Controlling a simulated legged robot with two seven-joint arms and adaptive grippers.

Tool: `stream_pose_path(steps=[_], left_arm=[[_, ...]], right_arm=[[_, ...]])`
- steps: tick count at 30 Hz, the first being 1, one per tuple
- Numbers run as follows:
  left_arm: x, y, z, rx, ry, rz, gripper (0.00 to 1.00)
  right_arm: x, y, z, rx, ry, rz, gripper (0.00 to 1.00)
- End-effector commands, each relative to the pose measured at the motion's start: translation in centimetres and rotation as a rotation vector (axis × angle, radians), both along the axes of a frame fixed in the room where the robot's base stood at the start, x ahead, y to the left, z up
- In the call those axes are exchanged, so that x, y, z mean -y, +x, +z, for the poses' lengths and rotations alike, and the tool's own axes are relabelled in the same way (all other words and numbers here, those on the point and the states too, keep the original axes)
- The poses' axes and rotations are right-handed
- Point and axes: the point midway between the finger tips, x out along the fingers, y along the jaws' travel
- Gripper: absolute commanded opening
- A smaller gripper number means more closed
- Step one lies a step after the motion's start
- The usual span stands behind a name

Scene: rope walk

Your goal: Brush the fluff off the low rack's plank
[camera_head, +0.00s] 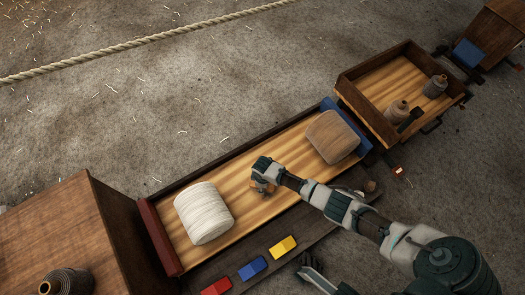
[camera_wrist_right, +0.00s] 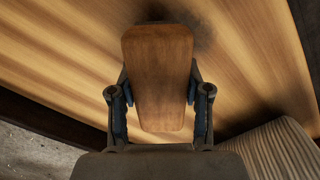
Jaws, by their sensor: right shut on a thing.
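The low rack's plank (camera_head: 258,178) is pale, striped wood in a long frame with a red end and a blue end. A white ribbed spool (camera_head: 204,213) stands toward its left end. My right gripper (camera_head: 263,176) is over the middle of the plank. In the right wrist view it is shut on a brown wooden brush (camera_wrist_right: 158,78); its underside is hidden. A dark smudge shows on the plank beyond the brush; I cannot tell whether it is fluff or shadow.
Red (camera_head: 216,287), blue (camera_head: 252,268) and yellow (camera_head: 283,246) blocks lie on the ledge in front. A tray (camera_head: 385,80) with two spools stands at the upper right. A wooden cabinet (camera_head: 70,225) stands at the left. A rope (camera_head: 130,45) crosses the fluff-strewn floor behind.

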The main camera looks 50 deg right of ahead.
Motion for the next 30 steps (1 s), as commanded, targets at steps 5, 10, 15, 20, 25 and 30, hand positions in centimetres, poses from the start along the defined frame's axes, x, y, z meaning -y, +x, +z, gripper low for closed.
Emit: stream_pose_path(steps=[5, 10, 15, 20, 25, 30], left_arm=[[0.0, 0.0, -0.2, -0.001, -0.001, 0.0, 0.4], [-0.1, 0.0, -0.3, -0.002, -0.001, 0.001, 0.4], [-0.1, 0.0, -0.4, -0.006, -0.001, 0.0, 0.4], [-0.1, 0.0, -0.6, -0.008, -0.002, 0.0, 0.4], [0.0, -0.4, -0.3, -0.004, 0.001, 0.0, 0.4], [0.0, -0.9, 1.6, 0.024, 0.001, 0.0, 0.4]], right_arm=[[0.0, 0.0, -0.4, 0.001, 0.001, 0.0, 0.04], [0.0, 0.0, -0.7, 0.001, 0.001, 0.0, 0.04], [0.0, 0.1, -1.1, 0.001, 0.001, 0.0, 0.04], [0.0, 0.1, -1.4, 0.001, 0.001, 0.001, 0.04], [0.0, 0.0, -1.3, 0.002, 0.0, 0.001, 0.04], [-0.4, -1.0, -0.9, 0.005, 0.001, 0.0, 0.04]])
